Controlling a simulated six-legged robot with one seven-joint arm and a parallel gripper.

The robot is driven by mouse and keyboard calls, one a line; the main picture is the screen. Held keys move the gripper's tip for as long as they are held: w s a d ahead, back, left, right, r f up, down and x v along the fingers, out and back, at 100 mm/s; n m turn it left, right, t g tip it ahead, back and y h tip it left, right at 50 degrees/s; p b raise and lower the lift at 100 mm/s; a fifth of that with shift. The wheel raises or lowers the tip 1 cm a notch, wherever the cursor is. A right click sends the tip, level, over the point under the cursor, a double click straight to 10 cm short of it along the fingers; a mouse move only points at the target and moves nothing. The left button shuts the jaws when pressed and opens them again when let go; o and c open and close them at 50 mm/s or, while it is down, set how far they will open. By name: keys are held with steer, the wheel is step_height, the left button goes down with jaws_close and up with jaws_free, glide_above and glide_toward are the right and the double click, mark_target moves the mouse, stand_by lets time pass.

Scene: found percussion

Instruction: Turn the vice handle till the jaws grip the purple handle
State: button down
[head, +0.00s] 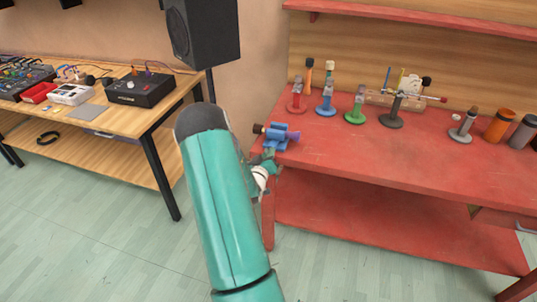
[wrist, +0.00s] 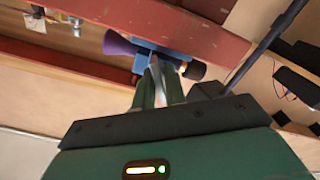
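A blue vice (head: 277,137) is mounted at the left front corner of the red bench. It also shows in the wrist view (wrist: 147,56). A flared purple handle (wrist: 119,44) sticks out on one side of it, and a dark knob-like end (wrist: 193,70) shows on the other. Whether the jaws touch the purple handle is too small to tell. My gripper (wrist: 158,80) reaches up to the vice from below. Its green fingers stand a little apart with a grey metal-looking piece between them. I cannot tell this piece from the vice handle, or whether it is held.
The red bench (head: 340,155) carries several coloured stands, and orange (head: 499,126) and grey canisters at the right.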

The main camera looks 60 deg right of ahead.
steer(key=shift+m, duration=1.4)
steer(key=c, duration=1.5)
jaws_free()
steer(key=s+a, duration=0.2)
steer(key=a, duration=1.1)
steer(key=shift+a, duration=0.35)
